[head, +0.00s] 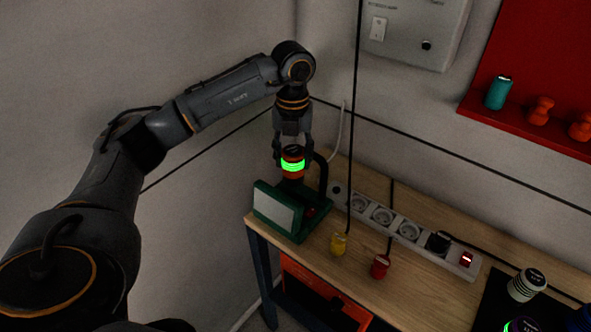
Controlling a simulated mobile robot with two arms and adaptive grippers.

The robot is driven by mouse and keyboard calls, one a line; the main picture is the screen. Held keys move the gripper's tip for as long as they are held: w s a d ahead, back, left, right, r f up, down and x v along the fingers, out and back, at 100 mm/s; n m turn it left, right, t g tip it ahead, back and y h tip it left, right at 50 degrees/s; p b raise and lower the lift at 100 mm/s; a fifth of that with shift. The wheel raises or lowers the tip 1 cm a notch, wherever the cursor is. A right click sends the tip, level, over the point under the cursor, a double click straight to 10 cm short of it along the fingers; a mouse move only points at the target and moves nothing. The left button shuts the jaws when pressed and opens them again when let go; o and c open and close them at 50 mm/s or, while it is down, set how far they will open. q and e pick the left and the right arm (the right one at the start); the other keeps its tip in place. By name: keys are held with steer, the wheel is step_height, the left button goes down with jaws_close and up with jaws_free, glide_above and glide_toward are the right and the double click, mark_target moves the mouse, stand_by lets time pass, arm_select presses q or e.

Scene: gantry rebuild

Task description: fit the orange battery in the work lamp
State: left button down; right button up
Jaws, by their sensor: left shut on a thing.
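My left gripper (292,150) is shut on the orange battery (291,176), a short upright cylinder with a dark top and a glowing green band. The battery is over the back of the work lamp (263,225), a dark green housing with a pale front panel and a black handle behind. The battery's lower end meets the lamp's outline in the head view; I cannot tell whether it is seated in the lamp or just above it. The lamp stands at the left end of the wooden bench. My right gripper is not in view.
A white power strip (408,230) lies along the back of the bench (345,270). A yellow piece (339,244) and a red piece (380,266) are on dark cords in front of it. A striped white cylinder (527,285) is at right. A red shelf (530,128) holds a teal cylinder (498,92).

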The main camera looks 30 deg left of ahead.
mark_target(293, 174)
arm_select(q)
steer(key=shift+s+f, duration=0.15)
steer(key=shift+f, duration=0.35)
steer(key=shift+s+f, duration=0.15)
steer(key=shift+f, duration=0.35)
step_height(293, 174, down, 2)
steer(key=shift+w+f+b, duration=0.1)
steer(key=shift+b, duration=0.4)
steer(key=shift+w+f+b, duration=0.1)
steer(key=shift+f+b, duration=0.2)
steer(key=shift+f, duration=0.2)
steer(key=shift+f+b, duration=1.7)
steer(key=shift+f, duration=0.8)
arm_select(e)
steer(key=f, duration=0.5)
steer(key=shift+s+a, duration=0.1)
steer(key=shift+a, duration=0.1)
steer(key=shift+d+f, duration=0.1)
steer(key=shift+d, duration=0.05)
arm_select(q)
steer(key=shift+f+b, duration=0.4)
steer(key=shift+f, duration=0.15)
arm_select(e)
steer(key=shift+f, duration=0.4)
arm_select(q)
steer(key=c, duration=0.9)
jaws_free()
